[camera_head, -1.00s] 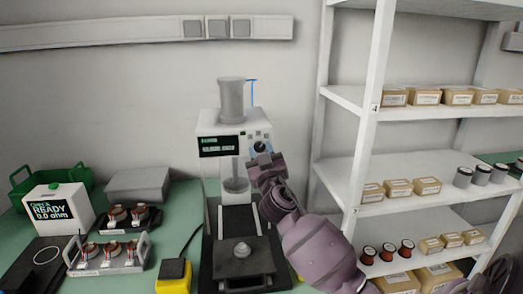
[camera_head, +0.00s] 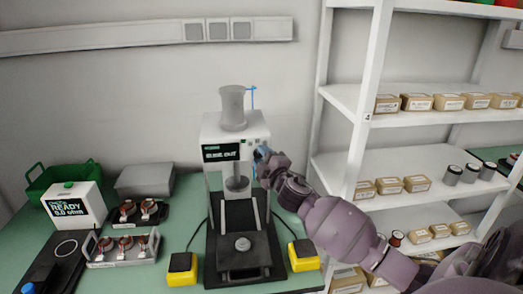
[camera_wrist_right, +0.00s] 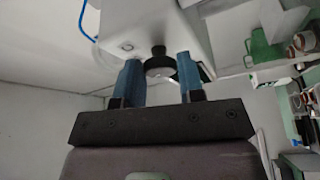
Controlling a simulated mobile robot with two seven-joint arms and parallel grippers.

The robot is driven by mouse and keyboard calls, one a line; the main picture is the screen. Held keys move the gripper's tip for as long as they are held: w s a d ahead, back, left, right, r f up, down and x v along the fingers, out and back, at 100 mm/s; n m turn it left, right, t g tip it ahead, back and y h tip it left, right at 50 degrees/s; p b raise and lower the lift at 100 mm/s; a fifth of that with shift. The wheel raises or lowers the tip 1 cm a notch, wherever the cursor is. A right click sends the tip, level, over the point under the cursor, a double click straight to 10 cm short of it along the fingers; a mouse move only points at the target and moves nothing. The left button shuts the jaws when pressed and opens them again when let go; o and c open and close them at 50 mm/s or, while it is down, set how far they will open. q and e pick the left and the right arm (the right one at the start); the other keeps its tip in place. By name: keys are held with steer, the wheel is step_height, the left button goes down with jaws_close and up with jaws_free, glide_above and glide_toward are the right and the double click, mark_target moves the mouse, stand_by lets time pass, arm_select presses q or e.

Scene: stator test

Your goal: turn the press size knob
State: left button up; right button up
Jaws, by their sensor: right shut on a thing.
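The press (camera_head: 252,128) is a white machine with a grey cylinder on top and a dark display (camera_head: 220,152) on its front. Its round black size knob (camera_wrist_right: 158,64) shows in the right wrist view, between the two blue fingers. My right gripper (camera_head: 262,156) is at the right part of the press front, reaching in from the right, and hides the knob in the head view. In the right wrist view, the right gripper (camera_wrist_right: 160,80) is shut on the knob, one finger on each side. My left gripper is not in view.
Yellow pedals (camera_head: 181,270) (camera_head: 304,256) flank the press base. A tester (camera_head: 74,208), a tray of stators (camera_head: 123,250) and a green crate (camera_head: 62,176) stand at the left. A white shelf rack (camera_head: 368,120) with boxes stands close on the right.

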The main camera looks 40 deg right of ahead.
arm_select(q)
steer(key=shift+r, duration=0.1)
arm_select(e)
steer(key=shift+r+n+g+y, duration=0.1)
steer(key=shift+n+g+y, duration=0.45)
steer(key=shift+n, duration=1.45)
steer(key=shift+g, duration=0.25)
steer(key=o, duration=0.9)
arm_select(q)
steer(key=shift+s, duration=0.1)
arm_select(e)
steer(key=shift+s, duration=0.15)
arm_select(q)
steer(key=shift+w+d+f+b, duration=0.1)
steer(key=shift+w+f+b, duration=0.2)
steer(key=shift+b, duration=0.45)
arm_select(e)
steer(key=s+a, duration=0.1)
steer(key=s, duration=0.9)
steer(key=shift+s+a, duration=0.25)
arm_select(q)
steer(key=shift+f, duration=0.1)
